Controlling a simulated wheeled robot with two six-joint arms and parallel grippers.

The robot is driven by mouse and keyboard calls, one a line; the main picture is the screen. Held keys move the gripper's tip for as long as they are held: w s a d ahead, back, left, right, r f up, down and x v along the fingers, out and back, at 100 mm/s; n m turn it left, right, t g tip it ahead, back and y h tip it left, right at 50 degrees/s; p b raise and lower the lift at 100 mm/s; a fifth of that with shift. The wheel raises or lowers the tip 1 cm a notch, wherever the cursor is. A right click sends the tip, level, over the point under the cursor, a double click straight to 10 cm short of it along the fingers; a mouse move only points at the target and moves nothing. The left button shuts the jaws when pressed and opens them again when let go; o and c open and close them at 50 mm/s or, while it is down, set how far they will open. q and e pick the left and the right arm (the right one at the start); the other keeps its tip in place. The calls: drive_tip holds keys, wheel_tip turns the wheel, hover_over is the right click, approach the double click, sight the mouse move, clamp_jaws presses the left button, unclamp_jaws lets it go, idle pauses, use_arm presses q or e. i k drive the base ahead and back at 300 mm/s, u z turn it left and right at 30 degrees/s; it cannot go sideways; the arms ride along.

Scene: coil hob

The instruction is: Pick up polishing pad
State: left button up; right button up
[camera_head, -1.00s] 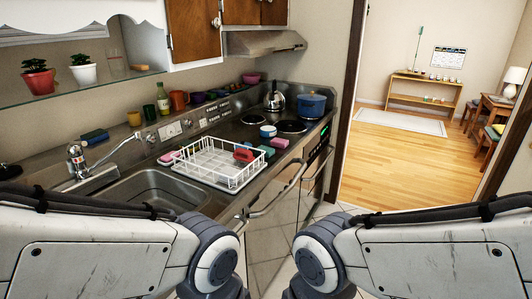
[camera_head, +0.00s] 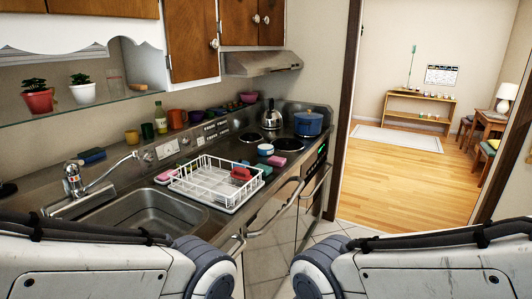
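Several small pad-like blocks lie on the counter, and I cannot tell for sure which is the polishing pad. A pink block (camera_head: 277,160) and a green block (camera_head: 264,170) lie between the dish rack and the hob. A red block (camera_head: 241,174) sits at the right end of the white dish rack (camera_head: 207,190). Another pink block (camera_head: 165,176) lies left of the rack. A blue and yellow block (camera_head: 92,156) lies behind the tap. Both of my arms cross the bottom of the view; neither gripper shows.
A sink (camera_head: 150,215) with a tap (camera_head: 73,180) is left of the rack. A kettle (camera_head: 271,118), a blue pot (camera_head: 308,124) and a small bowl (camera_head: 265,149) stand on or near the hob. Cups line the back ledge. Open wooden floor (camera_head: 410,185) lies beyond the doorway.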

sight(267, 171)
drive_tip(key=z, duration=0.45)
drive_tip(key=i, duration=0.55)
drive_tip(key=z, duration=0.95)
drive_tip(key=i, duration=1.9)
drive_tip(key=u, duration=1.05)
drive_tip(key=i, duration=0.7)
drive_tip(key=u, duration=0.7)
